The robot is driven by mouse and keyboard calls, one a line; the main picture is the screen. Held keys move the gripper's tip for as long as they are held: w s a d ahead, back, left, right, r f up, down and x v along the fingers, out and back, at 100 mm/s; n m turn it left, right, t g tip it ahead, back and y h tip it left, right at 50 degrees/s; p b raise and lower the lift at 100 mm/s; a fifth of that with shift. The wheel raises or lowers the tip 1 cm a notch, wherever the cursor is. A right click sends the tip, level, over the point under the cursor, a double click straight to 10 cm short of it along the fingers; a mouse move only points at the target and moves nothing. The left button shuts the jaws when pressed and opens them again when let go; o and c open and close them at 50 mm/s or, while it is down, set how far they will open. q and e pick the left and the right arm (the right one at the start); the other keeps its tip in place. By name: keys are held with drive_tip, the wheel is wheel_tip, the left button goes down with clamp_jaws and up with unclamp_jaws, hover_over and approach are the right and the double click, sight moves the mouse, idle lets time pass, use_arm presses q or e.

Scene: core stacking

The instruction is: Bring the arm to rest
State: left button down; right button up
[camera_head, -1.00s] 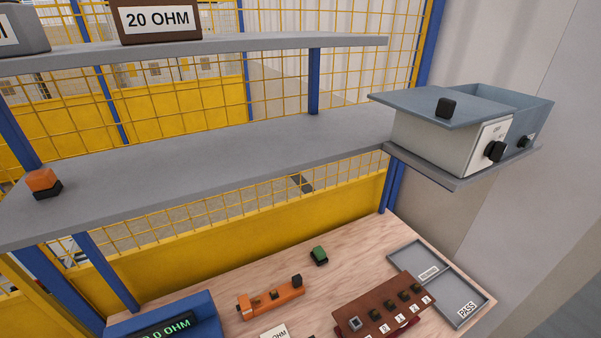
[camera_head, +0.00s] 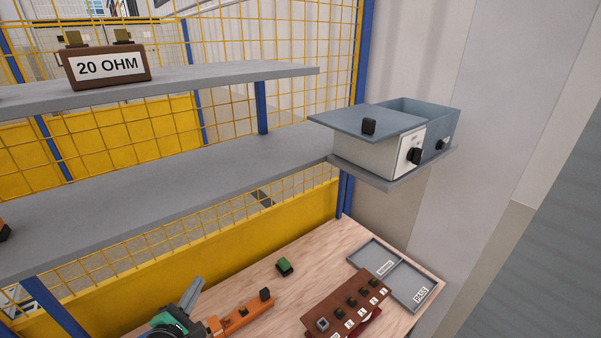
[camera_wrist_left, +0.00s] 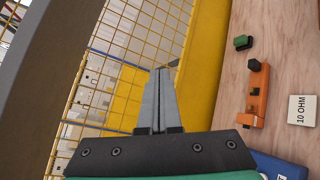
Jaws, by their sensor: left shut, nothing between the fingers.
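My left gripper (camera_head: 193,289) shows at the bottom left of the head view, beside the orange fixture and near the table's back edge. In the left wrist view its two grey fingers (camera_wrist_left: 159,100) lie together, shut and empty, in front of the yellow panel and mesh. They touch no object that I can see. My right gripper is in neither view.
The table (camera_head: 308,265) holds an orange fixture (camera_head: 238,318), a green block (camera_head: 284,267), a brown rack (camera_head: 345,304) and a grey tray (camera_head: 424,283). A grey shelf (camera_head: 170,193) spans above, with a box (camera_head: 380,155) at its right end.

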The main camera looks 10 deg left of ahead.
use_arm(q)
drive_tip(key=s+d+r+m+t+h+p, duration=0.15)
drive_tip(key=d+r+m, duration=0.25)
drive_tip(key=r, duration=0.8)
drive_tip(key=d+r+m+t+h, duration=0.1)
drive_tip(key=d+r+m+t, duration=0.3)
drive_tip(key=r, duration=0.8)
drive_tip(key=s+d+r+m+t+h+p, duration=0.1)
drive_tip(key=d+r+m+t, duration=0.3)
drive_tip(key=r, duration=0.8)
drive_tip(key=s+d+r+m+t+h, duration=0.1)
drive_tip(key=s+d+r+m+t, duration=0.1)
drive_tip(key=s+r+m, duration=1.2)
drive_tip(key=shift+s+d+r+m, duration=0.2)
drive_tip(key=shift+d+m, duration=0.2)
drive_tip(key=shift+m, duration=0.2)
